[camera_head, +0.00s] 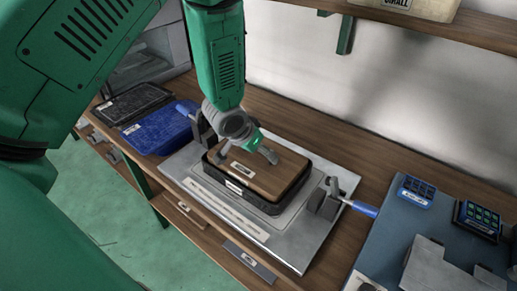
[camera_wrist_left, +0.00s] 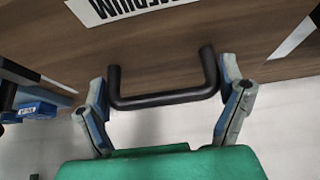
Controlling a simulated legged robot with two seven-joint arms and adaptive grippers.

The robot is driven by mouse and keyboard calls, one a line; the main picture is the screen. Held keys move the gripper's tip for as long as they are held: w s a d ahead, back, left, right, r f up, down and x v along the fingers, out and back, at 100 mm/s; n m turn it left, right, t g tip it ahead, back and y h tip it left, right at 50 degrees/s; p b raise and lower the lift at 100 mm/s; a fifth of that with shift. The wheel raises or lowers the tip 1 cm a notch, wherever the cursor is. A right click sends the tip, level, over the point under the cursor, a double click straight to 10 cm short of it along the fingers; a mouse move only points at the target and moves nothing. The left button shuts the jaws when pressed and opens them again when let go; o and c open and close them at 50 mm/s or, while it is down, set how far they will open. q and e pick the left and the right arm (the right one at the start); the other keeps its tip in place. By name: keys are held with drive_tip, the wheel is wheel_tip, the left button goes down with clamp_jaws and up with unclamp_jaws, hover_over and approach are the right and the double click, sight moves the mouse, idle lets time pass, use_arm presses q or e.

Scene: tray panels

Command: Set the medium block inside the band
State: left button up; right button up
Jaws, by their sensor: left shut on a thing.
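The medium block (camera_head: 271,179) is a brown wooden slab with a black bar handle (camera_wrist_left: 165,100) and a white label reading MEDIUM (camera_wrist_left: 120,8) in the left wrist view. In the head view it sits at the black band (camera_head: 262,205), which surrounds its lower part. The block's top stands above the band's rim; how deep it sits I cannot tell. My left gripper (camera_head: 246,150) is over the block and shut on its handle; its fingers (camera_wrist_left: 165,92) grip the handle's two ends in the left wrist view. My right gripper is not in view.
The band lies on a pale metal plate (camera_head: 293,252) with blue-handled clamps (camera_head: 325,203) at its sides. A grey-blue panel (camera_head: 383,253) with small blue boxes (camera_head: 417,191) is at right. A shelf (camera_head: 470,28) hangs above.

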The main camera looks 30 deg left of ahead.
use_arm(q)
drive_tip(key=shift+f, duration=0.4)
drive_tip(key=shift+f+b, duration=0.65)
drive_tip(key=shift+f, duration=0.15)
idle(0.5)
drive_tip(key=o, duration=1.4)
drive_tip(key=shift+o, duration=0.2)
drive_tip(key=shift+s+r, duration=0.15)
drive_tip(key=shift+r, duration=0.15)
drive_tip(key=v, duration=1.1)
drive_tip(key=shift+a+r, duration=0.1)
